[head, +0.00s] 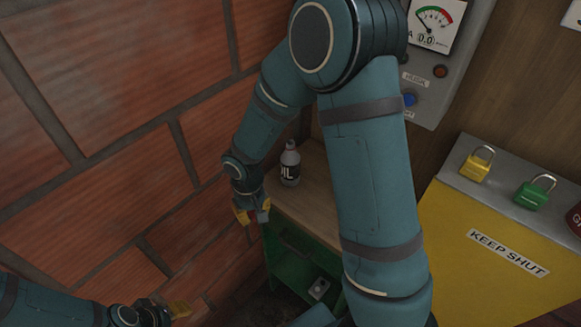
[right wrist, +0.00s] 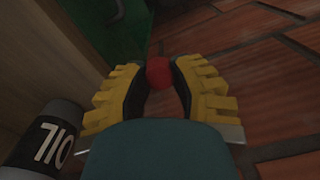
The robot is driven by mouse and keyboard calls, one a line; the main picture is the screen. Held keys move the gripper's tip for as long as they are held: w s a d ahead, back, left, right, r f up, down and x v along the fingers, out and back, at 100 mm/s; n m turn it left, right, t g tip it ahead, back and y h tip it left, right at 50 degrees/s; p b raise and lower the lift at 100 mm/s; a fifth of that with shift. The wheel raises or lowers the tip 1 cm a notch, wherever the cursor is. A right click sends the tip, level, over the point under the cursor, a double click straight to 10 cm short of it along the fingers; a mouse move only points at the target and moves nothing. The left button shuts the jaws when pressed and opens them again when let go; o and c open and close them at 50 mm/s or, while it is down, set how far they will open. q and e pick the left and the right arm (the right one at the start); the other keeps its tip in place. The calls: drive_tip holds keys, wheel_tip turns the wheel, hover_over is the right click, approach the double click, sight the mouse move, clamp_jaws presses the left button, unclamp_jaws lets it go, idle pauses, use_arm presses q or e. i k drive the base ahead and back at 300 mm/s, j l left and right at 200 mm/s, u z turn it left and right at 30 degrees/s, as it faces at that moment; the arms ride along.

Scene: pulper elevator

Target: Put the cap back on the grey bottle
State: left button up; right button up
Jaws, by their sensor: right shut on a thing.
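The grey bottle (head: 290,165), with a dark label and white letters, stands upright on the wooden top of a small cabinet in the head view. It also shows at the lower left of the right wrist view (right wrist: 38,145). My right gripper (head: 251,217) is in front of the cabinet top's left edge, apart from the bottle. In the right wrist view its yellow-padded fingers (right wrist: 160,80) are shut on a small round red cap (right wrist: 159,72). My left gripper (head: 178,309) is low at the left, dim and small; its opening is unclear.
The wooden cabinet top (head: 312,205) has bare room beside the bottle, above a green open cabinet (head: 290,250). A brick wall (head: 110,120) is close on the left. A yellow box (head: 490,250) with padlocks on its lid and a gauge panel (head: 440,70) stand right.

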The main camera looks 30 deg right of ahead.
sight(289, 159)
drive_tip(key=k+j, duration=0.1)
drive_tip(key=j, duration=0.15)
drive_tip(key=k+j, duration=0.15)
drive_tip(key=j+z, duration=0.15)
drive_tip(key=z, duration=2.1)
